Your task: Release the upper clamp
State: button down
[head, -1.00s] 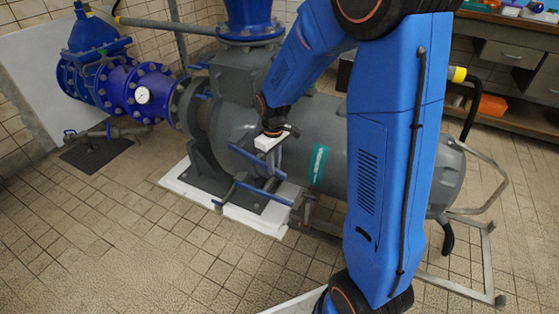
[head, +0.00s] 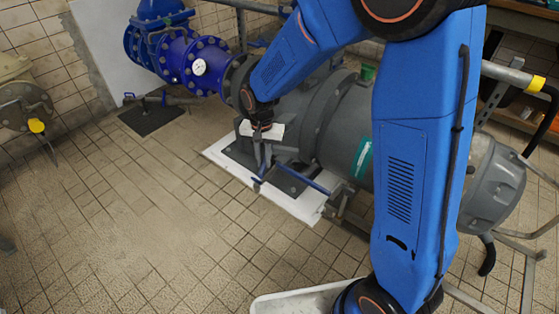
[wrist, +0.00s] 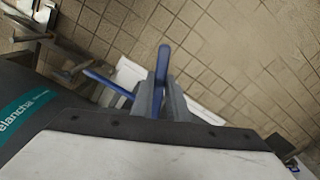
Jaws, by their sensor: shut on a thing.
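My gripper (wrist: 160,98) is shut on a blue clamp lever (wrist: 163,62), whose rounded end sticks out between the grey fingers in the wrist view. In the head view my gripper (head: 263,150) is at the near side of the grey pump housing (head: 315,115), below my white wrist piece (head: 262,131). A second blue lever (head: 308,181) slants to the right of it and is apart from the fingers. It also shows in the wrist view (wrist: 106,82). The body of the held clamp is mostly hidden by my gripper and wrist.
The pump stands on a white plinth (head: 305,212). Blue pipework with a gauge (head: 199,68) is behind on the left. A grey fitting with a yellow knob (head: 36,126) stands at the far left. The tiled floor (head: 120,220) in front is clear.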

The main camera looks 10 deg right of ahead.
jog(key=shift+w+a+r+m, duration=0.1)
jog(key=shift+w+a+m, duration=0.55)
jog(key=shift+a, duration=0.35)
jog(key=shift+w+a+r+m, duration=0.1)
jog(key=shift+w+a+m, duration=0.5)
jog(key=shift+a, duration=0.4)
jog(key=shift+w, duration=0.1)
jog(key=c, duration=1.7)
grip_release()
jog(key=shift+f, duration=0.1)
notch_tip(320, 180, up, 17)
jog(key=shift+r, duration=0.2)
